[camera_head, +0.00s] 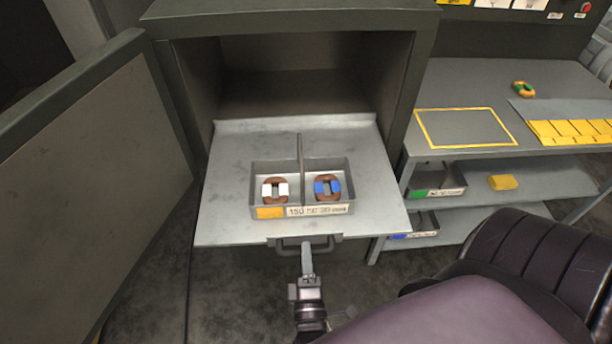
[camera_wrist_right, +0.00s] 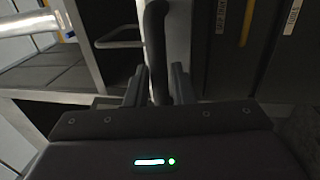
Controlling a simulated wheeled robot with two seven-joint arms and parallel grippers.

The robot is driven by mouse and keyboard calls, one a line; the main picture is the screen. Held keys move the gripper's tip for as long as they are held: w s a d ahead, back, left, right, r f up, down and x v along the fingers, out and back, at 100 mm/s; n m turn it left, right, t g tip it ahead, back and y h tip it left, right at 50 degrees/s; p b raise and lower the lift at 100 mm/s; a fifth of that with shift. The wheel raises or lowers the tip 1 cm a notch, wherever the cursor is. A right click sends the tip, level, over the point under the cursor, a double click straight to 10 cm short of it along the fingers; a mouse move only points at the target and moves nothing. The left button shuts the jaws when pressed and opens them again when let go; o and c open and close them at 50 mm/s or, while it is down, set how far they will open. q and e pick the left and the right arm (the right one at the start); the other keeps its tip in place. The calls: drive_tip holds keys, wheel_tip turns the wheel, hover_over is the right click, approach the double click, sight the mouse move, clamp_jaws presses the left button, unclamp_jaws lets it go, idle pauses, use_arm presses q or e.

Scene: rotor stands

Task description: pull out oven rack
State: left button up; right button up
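The oven rack (camera_head: 228,185) is a flat grey metal shelf standing well out of the open oven (camera_head: 290,22). A handle (camera_head: 290,244) is fixed under its front edge. My right gripper (camera_head: 307,254) is at this handle, coming from below. In the right wrist view, the dark handle bar (camera_wrist_right: 156,40) runs between the two fingers of the gripper (camera_wrist_right: 158,88), which lie close against it on both sides. On the rack sits a divided grey tray (camera_head: 270,199) holding two brown rings, one with white bands (camera_head: 275,189) and one with blue bands (camera_head: 327,187). My left gripper is not in view.
The oven door (camera_head: 95,190) stands open at the left. A grey workbench (camera_head: 462,82) with a yellow-outlined area, a green-and-yellow ring (camera_head: 523,89) and yellow pieces stands at the right. Its lower shelves hold small bins (camera_head: 437,180) and a yellow block (camera_head: 502,182).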

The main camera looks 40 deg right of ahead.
drive_tip(key=b+v, duration=0.1)
drive_tip(key=v, duration=0.6)
drive_tip(key=shift+b, duration=0.35)
